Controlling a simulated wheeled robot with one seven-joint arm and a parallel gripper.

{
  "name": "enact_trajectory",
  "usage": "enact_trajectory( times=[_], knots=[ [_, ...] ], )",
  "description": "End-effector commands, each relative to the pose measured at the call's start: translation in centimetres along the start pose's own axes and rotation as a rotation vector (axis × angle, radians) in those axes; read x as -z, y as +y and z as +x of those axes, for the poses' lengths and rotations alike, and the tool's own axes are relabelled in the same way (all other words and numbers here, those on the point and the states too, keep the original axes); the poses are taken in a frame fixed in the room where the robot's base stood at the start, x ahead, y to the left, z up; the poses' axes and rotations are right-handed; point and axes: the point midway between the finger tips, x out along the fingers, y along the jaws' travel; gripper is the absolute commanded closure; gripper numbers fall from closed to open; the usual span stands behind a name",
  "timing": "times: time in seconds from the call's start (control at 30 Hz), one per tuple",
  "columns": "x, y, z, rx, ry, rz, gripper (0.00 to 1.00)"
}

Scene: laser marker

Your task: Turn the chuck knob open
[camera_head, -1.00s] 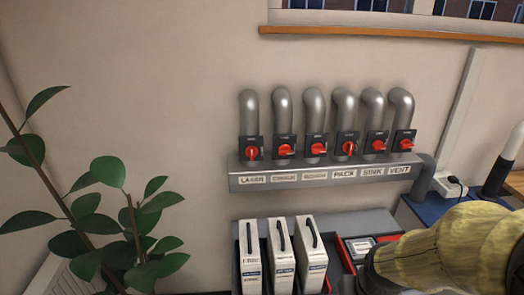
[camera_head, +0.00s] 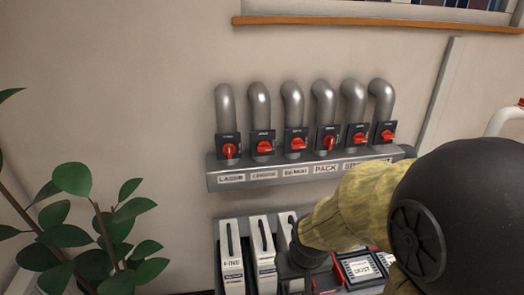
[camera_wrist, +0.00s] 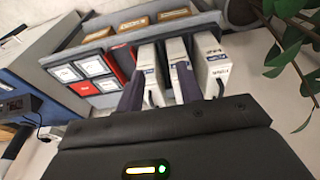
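Several red rotary knobs on black plates sit on grey pipes at the wall. The leftmost knob (camera_head: 229,150) is above the LASER label and its handle is upright. The second knob (camera_head: 265,147) and third knob (camera_head: 298,144) look level. The fourth knob (camera_head: 328,141), above PACK, is closer to upright. I cannot read a chuck label on any of them. My gripper (camera_wrist: 160,91) shows two dark fingers apart, with nothing held between them, in front of white binders. In the head view my arm hides the area at lower right, and the fingers are not clear there.
White binders (camera_head: 263,247) stand upright in a grey rack below the pipes. Boxes with white labels (camera_head: 360,268) lie to their right. A plant (camera_head: 95,225) is at left. A grey label rail (camera_head: 215,182) juts from the wall under the knobs.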

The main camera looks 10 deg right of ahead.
Motion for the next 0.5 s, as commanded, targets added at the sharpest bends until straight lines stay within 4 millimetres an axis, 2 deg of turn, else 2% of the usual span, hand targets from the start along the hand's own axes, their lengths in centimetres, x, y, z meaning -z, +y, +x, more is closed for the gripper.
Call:
enact_trajectory(
  times=[0.03,0.13,0.17,0.27,0.5],
  knots=[
    [0.0,0.0,0.0,0.0,0.001,0.0,0.54],
    [0.5,0.0,0.0,0.0,0.014,-0.001,0.34],
    [0.8,0.0,0.1,0.0,0.024,-0.002,0.33],
    [2.6,0.0,0.3,0.0,0.079,-0.007,0.33],
    [9.9,-0.2,1.1,0.004,0.332,-0.026,0.33]
  ],
)
